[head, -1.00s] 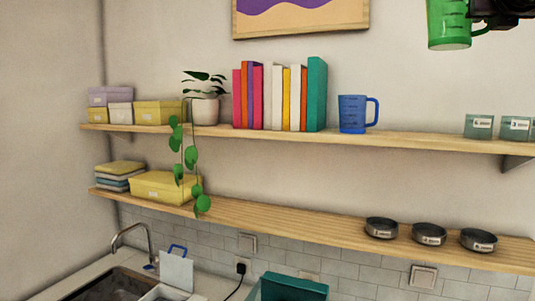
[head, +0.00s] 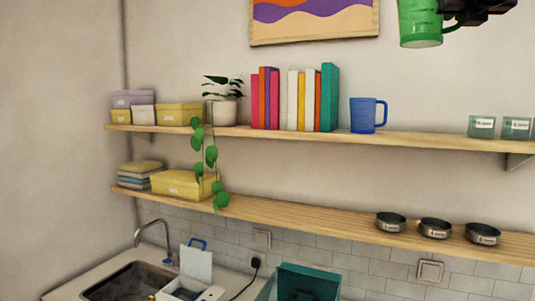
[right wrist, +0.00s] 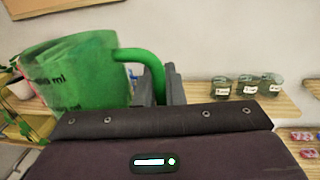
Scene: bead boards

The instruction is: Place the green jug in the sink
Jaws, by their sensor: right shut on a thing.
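The green jug (head: 420,24) hangs in the air at the top right of the head view, above the shelves, with dark measuring marks on its side. My right gripper (head: 462,10) is shut on its handle; part of the gripper is cut off by the top edge. In the right wrist view the jug (right wrist: 75,75) fills the left side, its handle (right wrist: 150,62) between the dark fingers (right wrist: 160,85). The sink (head: 128,283) is at the bottom left of the head view, under a curved metal tap (head: 152,225), partly cut off. My left gripper is not in view.
The upper shelf (head: 290,135) holds boxes, a trailing plant, books, a blue jug (head: 367,114) and glass jars. The lower shelf (head: 310,215) holds boxes and three metal bowls. A white container (head: 190,285) sits right of the sink, near a teal box (head: 307,282).

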